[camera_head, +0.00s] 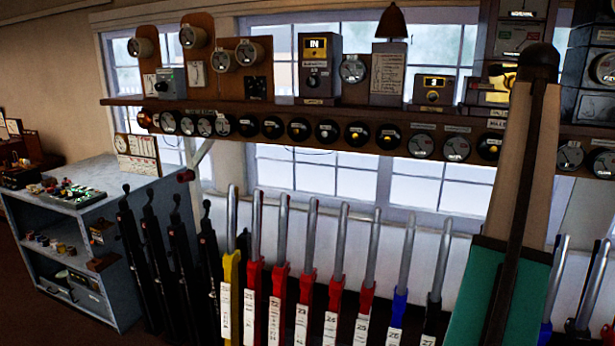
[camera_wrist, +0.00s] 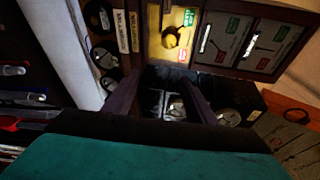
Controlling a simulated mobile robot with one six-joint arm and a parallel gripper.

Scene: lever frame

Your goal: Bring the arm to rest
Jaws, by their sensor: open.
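My arm (camera_head: 515,170), beige, black and teal, stands upright at the right in the head view, in front of the lever row and instrument shelf. My gripper (camera_wrist: 164,80) shows in the wrist view as two dark fingers set apart, with nothing seen between them. Behind the fingers are a dark box and a yellow-lit panel (camera_wrist: 172,38); I cannot tell whether the fingers touch anything. In the head view I cannot make out the fingers.
A row of levers (camera_head: 307,290) with yellow, red, blue and black bases crosses the front. Above it runs a shelf (camera_head: 290,110) with instruments and dials. A grey cabinet (camera_head: 90,225) stands at the left. Windows (camera_head: 320,175) are behind. Floor shows at the lower left.

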